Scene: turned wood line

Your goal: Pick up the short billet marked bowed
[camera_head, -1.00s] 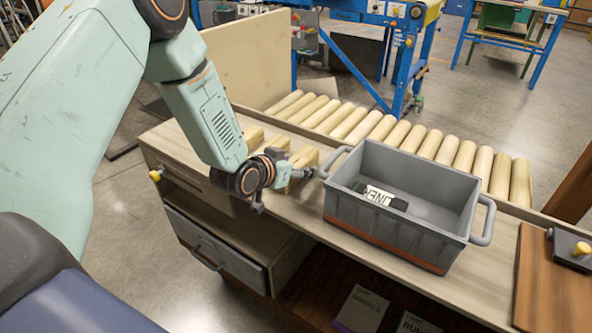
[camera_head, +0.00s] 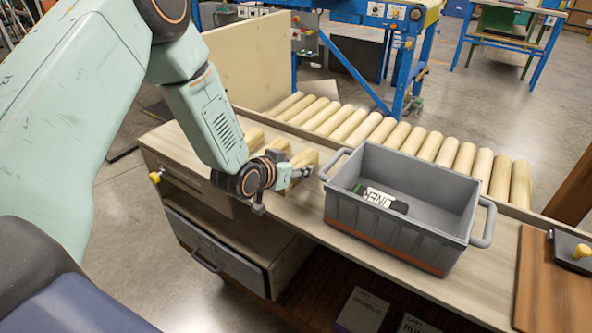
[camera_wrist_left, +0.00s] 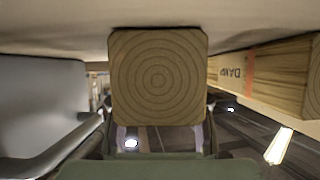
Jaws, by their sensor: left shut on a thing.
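My left gripper (camera_head: 293,176) is low over the wooden bench, shut on a square-section wooden billet (camera_wrist_left: 158,75). In the left wrist view the billet's end grain fills the middle, between my fingers. In the head view my gripper and wrist cover part of this billet (camera_head: 304,159). Its marking is not readable, and I cannot tell whether it touches the bench. A second billet (camera_wrist_left: 262,72) lies beside it at the right in the wrist view, with a red band and dark lettering, perhaps "DAMP". My right gripper is not in view.
A grey tote (camera_head: 398,240) with handles stands on the bench just right of my gripper; a dark item with a white label (camera_head: 379,197) lies inside. Wooden rollers (camera_head: 370,128) run behind. A brown board (camera_head: 550,285) is at the right end.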

